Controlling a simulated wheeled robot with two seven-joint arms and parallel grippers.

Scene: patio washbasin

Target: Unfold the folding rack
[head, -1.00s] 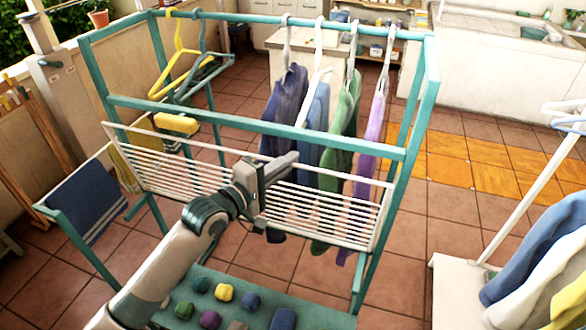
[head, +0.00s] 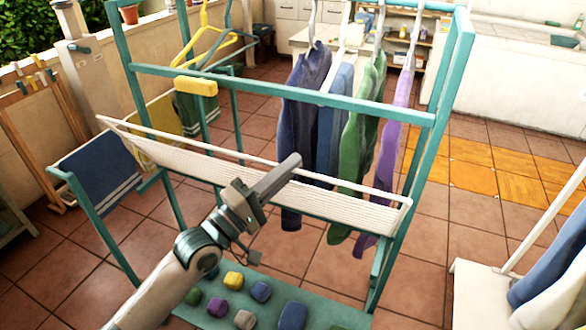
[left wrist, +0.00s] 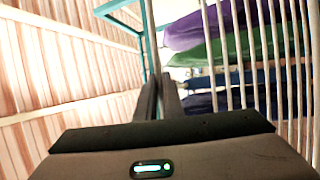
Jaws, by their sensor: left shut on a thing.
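The folding rack (head: 165,148) is a white slatted panel across the front of a teal frame (head: 300,126). It tilts out from the frame, and its slats look closely bunched in the head view. My left gripper (head: 296,160) is at the middle of the rack, shut on its upper rail. The contact itself is partly hidden by the fingers. In the left wrist view, my left fingers (left wrist: 158,92) are close together, with the rack's white rods (left wrist: 240,50) to the right. My right gripper is not in view.
Dark blue (head: 300,110), green (head: 358,140) and purple (head: 397,110) clothes hang just behind the rack. Several coloured blocks (head: 234,280) lie on the lower teal shelf. A white drying stand (head: 530,225) is at right.

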